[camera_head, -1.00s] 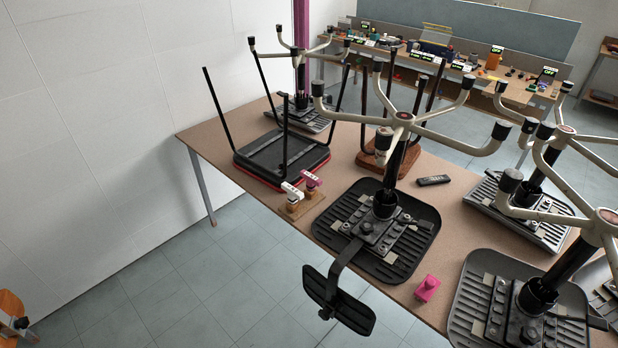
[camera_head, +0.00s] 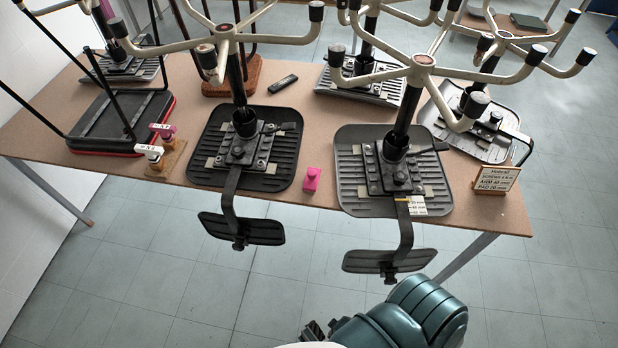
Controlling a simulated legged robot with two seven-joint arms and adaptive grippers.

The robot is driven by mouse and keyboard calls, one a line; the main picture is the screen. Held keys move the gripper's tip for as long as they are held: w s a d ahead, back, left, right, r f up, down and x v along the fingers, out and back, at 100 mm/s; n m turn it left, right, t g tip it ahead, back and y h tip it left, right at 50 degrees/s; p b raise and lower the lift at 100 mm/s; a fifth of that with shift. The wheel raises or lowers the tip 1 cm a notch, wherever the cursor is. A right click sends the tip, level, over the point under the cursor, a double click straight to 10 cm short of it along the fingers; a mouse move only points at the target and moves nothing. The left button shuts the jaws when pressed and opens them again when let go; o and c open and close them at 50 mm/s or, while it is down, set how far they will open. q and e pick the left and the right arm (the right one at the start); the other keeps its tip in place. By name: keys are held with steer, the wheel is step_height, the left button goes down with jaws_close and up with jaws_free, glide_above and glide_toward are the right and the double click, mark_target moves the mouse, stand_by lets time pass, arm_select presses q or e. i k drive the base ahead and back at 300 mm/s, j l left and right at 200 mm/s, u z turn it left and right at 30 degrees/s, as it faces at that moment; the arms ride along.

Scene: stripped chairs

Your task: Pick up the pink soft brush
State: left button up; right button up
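A wooden holder (camera_head: 174,160) stands at the table's front left edge. In it are a pink-topped brush (camera_head: 163,131) with a small white label and a white-topped one (camera_head: 150,152) beside it, both upright. The label text is too small to read. A separate pink block with a knob (camera_head: 312,179) lies on the table between two chair bases. A teal arm of mine, apparently the right, shows at the bottom. A dark piece at its left end may be its gripper (camera_head: 314,331), away from the table; its fingers cannot be made out. My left gripper is not in view.
Upturned chair bases with upward-pointing legs crowd the table (camera_head: 330,120). A black remote (camera_head: 283,83) lies behind. A lettered wooden sign (camera_head: 496,179) stands at the right corner. The floor in front is clear.

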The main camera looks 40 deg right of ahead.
mark_target(313, 174)
steer(key=i+z, duration=0.15)
steer(key=z, duration=0.3)
steer(key=i+j+z, duration=0.1)
steer(key=z, duration=0.3)
steer(key=i+j+z, duration=0.15)
steer(key=z, duration=0.3)
